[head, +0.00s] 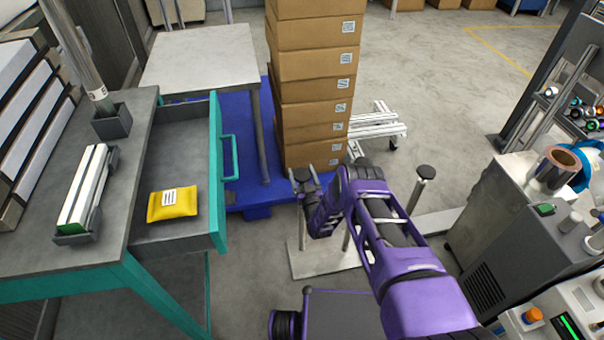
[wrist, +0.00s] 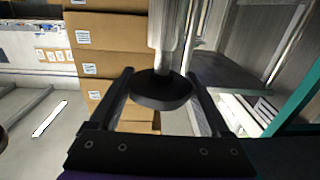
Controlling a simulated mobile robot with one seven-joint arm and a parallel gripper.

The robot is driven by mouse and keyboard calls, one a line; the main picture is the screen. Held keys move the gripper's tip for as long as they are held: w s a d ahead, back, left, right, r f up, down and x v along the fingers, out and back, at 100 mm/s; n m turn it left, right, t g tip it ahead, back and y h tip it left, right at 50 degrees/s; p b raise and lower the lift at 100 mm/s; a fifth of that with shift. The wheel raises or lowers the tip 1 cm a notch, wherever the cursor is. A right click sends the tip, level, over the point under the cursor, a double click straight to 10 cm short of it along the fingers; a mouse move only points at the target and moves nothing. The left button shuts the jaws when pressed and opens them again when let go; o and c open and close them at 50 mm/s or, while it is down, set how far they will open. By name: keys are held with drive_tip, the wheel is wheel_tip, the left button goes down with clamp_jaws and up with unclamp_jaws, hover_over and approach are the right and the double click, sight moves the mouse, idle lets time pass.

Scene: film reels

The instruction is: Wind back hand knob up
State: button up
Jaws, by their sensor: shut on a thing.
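A dark round knob (wrist: 160,92) on a pale metal post (wrist: 168,35) sits between the two fingers of my gripper (wrist: 160,78) in the wrist view. The fingers are shut on the knob from both sides. In the head view my gripper (head: 305,182) is at the top of the left post (head: 302,232) of a low stand with a pale base plate (head: 310,264). There the knob is mostly hidden by the fingers.
A tall stack of cardboard boxes (head: 312,65) stands just behind on a blue pallet (head: 245,185). At left is a teal bench with an open drawer (head: 218,150) holding a yellow packet (head: 172,204). Machines (head: 520,215) stand at right. Open floor lies beyond the boxes.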

drive_tip(key=n+g+y, duration=0.2)
drive_tip(key=n+y, duration=0.1)
drive_tip(key=y, duration=0.1)
drive_tip(key=n+g+y, duration=0.3)
drive_tip(key=shift+s+f+y, duration=0.15)
drive_tip(key=shift+f+y, duration=0.05)
drive_tip(key=shift+y, duration=0.2)
drive_tip(key=shift+a+f+g, duration=0.1)
drive_tip(key=shift+g, duration=0.3)
drive_tip(key=o, duration=1)
drive_tip(key=shift+o, duration=1)
drive_tip(key=shift+s+d+r, duration=0.2)
drive_tip(key=shift+d, duration=0.15)
drive_tip(key=p+v, duration=0.2)
drive_tip(key=v, duration=1.4)
drive_tip(key=shift+s+d+f+p, duration=0.2)
drive_tip(key=shift+d+f+p, duration=0.1)
drive_tip(key=shift+p, duration=0.1)
